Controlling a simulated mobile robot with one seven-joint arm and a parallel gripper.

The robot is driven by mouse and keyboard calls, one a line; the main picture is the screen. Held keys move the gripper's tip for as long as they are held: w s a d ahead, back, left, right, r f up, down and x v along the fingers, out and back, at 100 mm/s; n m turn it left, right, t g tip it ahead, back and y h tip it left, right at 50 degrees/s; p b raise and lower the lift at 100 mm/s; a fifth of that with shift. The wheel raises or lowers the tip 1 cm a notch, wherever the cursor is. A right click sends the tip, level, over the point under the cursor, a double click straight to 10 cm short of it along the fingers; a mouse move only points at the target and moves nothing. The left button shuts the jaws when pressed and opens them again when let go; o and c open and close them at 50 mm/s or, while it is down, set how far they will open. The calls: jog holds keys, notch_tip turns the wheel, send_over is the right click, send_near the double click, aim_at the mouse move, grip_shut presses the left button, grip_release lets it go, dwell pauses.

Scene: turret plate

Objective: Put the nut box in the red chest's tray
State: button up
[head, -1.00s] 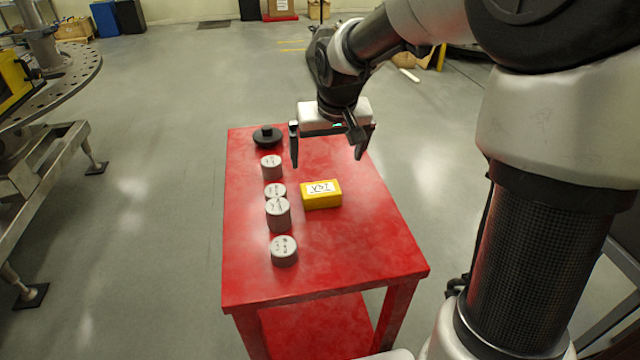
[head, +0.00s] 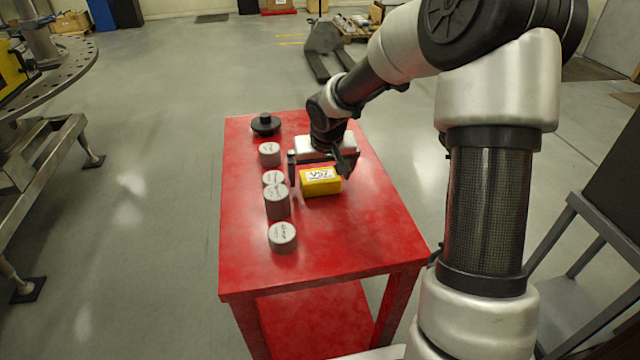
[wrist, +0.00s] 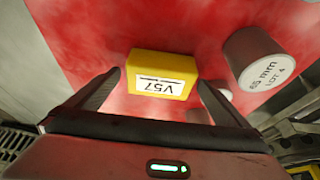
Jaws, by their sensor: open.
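A yellow box (head: 320,186) with a white label, likely the nut box, sits on the red table top (head: 345,240). In the wrist view the box (wrist: 160,75) reads V57, upside down. My gripper (head: 321,172) is open just above the box. In the wrist view its fingertips (wrist: 159,84) stand at either side of the box, with small gaps; I cannot tell how far below them it lies. No red chest with a tray can be made out; the red piece in view is a table with a lower shelf (head: 320,320).
Several grey cylinders stand in a row left of the box, among them a near one (head: 282,238); one shows close to the right finger in the wrist view (wrist: 255,62). A black knobbed disc (head: 265,125) is at the table's back left. The table's right front is clear.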

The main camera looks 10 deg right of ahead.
jog(key=shift+w+f, duration=0.3)
jog(key=shift+f, duration=0.35)
jog(key=shift+r, duration=0.15)
jog(key=c, duration=1.5)
